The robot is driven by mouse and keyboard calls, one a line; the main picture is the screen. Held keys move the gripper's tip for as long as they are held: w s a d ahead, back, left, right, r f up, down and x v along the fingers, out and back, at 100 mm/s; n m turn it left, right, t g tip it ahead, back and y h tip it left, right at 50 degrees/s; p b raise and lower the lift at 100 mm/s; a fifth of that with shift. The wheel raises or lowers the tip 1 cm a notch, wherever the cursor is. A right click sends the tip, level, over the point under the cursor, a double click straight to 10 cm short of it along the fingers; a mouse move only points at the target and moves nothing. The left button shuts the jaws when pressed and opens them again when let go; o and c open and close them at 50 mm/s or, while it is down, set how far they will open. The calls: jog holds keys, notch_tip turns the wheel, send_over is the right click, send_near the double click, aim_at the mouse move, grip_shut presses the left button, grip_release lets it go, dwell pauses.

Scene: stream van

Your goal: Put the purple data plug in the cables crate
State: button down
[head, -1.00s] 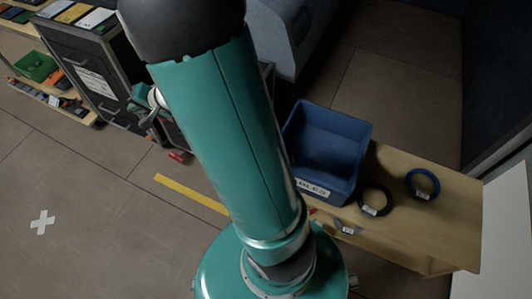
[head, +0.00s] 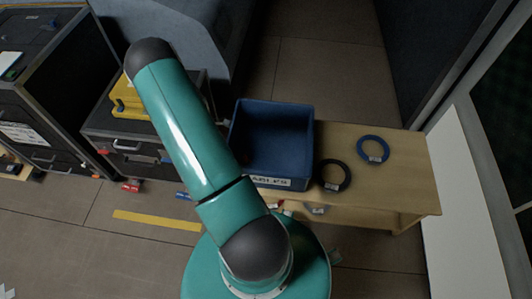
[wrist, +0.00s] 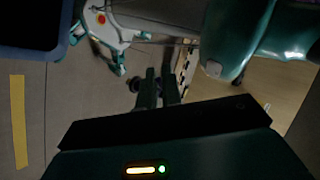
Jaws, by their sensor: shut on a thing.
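The blue open-topped crate (head: 299,150) stands on the wooden bench in the head view, with a white label (head: 266,181) on its front, partly legible and seeming to read "cables". My gripper (wrist: 157,85) shows only in the wrist view, its two dark fingers close together. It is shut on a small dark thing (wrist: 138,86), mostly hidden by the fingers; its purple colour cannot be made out. In the head view my arm rises to the left of the crate, and the gripper is out of sight. A dark shape with a blue-grey rim (wrist: 72,40) fills the wrist view's top left.
On the bench (head: 400,185), a black ring (head: 345,176) and a blue ring (head: 386,152) lie right of the crate. Black cases with drawers (head: 95,145) stand at left, one bearing a yellow thing (head: 122,98). Yellow tape (head: 155,220) marks the open floor.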

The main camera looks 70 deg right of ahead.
jog(key=s+d+f+n+g+h, duration=0.35)
jog(key=s+d+n+h, duration=0.7)
jog(key=s+d, duration=0.4)
jog(key=shift+s+d+f+n+t+h, duration=0.15)
jog(key=shift+s+d+f+n+h, duration=0.6)
jog(key=shift+f, duration=1.7)
jog(key=shift+s+d+f+n+t+h, duration=0.2)
jog(key=shift+d+f+n+h, duration=0.55)
jog(key=shift+f, duration=1.75)
jog(key=shift+s+d+f+n+t+h, duration=0.1)
jog(key=shift+s+d+f+n+h, duration=0.7)
jog(key=shift+f, duration=1.65)
jog(key=shift+w+d+f+y, duration=0.1)
jog(key=shift+w+d+y, duration=0.15)
jog(key=shift+d+y, duration=0.15)
jog(key=c, duration=1.6)
grip_release()
jog(key=shift+o, duration=0.2)
jog(key=v, duration=0.7)
jog(key=shift+w+r, duration=0.25)
